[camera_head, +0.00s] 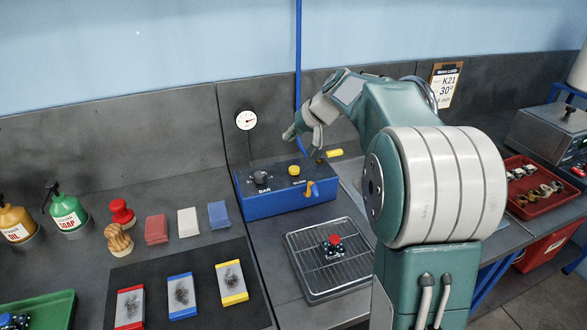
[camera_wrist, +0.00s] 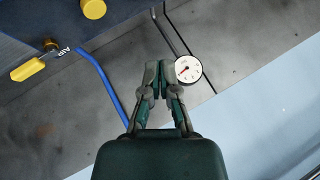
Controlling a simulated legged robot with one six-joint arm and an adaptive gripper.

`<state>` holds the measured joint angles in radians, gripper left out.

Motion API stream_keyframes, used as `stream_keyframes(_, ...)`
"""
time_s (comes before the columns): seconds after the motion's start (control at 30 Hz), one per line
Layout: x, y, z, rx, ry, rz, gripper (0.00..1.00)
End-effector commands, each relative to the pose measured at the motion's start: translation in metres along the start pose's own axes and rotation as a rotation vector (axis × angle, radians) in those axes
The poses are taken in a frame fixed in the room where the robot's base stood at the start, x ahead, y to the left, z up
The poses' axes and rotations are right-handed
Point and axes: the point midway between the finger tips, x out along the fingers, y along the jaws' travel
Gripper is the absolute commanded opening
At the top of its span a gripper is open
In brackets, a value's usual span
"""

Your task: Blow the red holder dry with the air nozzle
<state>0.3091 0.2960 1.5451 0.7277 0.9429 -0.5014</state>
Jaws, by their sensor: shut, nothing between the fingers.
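A small dark holder with a red top (camera_head: 334,243) sits on the wire rack of a metal tray (camera_head: 300,285). The blue air box (camera_head: 262,205) stands behind the tray, with an orange nozzle (camera_head: 311,188) on its front right. A yellow knob (camera_head: 294,171) and a dark knob (camera_head: 261,178) are on top. A yellow lever (camera_head: 335,153) sticks out at the back right; it also shows in the wrist view (camera_wrist: 27,70) beside an "AIR" label. My gripper (camera_head: 290,135) is above the back of the box, shut and empty. Its fingertips (camera_wrist: 156,70) meet in the wrist view.
A pressure gauge (camera_head: 246,120) is at the wall, close to my fingers in the wrist view. A blue hose (camera_head: 298,80) runs up the wall. Coloured cloths, a dark mat (camera_head: 205,315) and bottles are at left. A red tray (camera_head: 541,208) is at right.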

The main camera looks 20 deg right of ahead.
Motion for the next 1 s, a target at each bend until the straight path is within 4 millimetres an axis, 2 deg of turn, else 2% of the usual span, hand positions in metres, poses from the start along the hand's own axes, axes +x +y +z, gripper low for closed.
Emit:
stream_keyframes(0.1,0.013,0.017,-0.016,0.016,0.019,-0.023,0.00)
stream_keyframes(0.33,0.022,0.030,-0.030,0.024,0.040,-0.045,0.00)
stream_keyframes(0.73,0.024,0.032,-0.029,0.024,0.041,-0.046,0.00)
stream_keyframes(1.0,0.045,0.044,-0.016,0.026,0.039,-0.046,0.00)
